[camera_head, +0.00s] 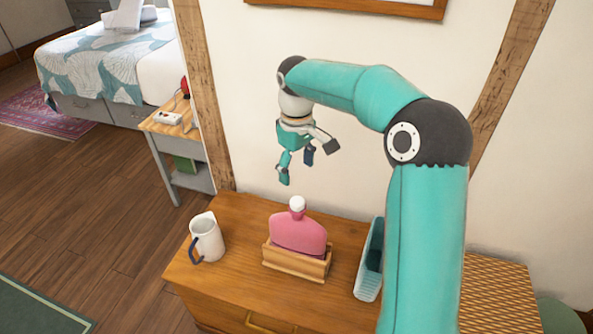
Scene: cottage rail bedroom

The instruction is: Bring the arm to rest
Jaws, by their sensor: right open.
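My right arm comes in from the lower right, rises and bends over to the left above a wooden dresser (225,282). My right gripper (304,168) hangs at its end, pointing down with its fingers apart and nothing between them. It is in the air above and behind a pink bottle (298,235) with a white cap, apart from it. The bottle stands upright in a small wooden box (296,263) on the dresser. My left gripper is out of view.
A white pitcher (206,240) with a dark handle stands at the dresser's left. A light blue tray (368,285) lies right of the box, partly hidden by my arm. A woven surface (500,300) is at the right. The wall (240,110) is behind the gripper.

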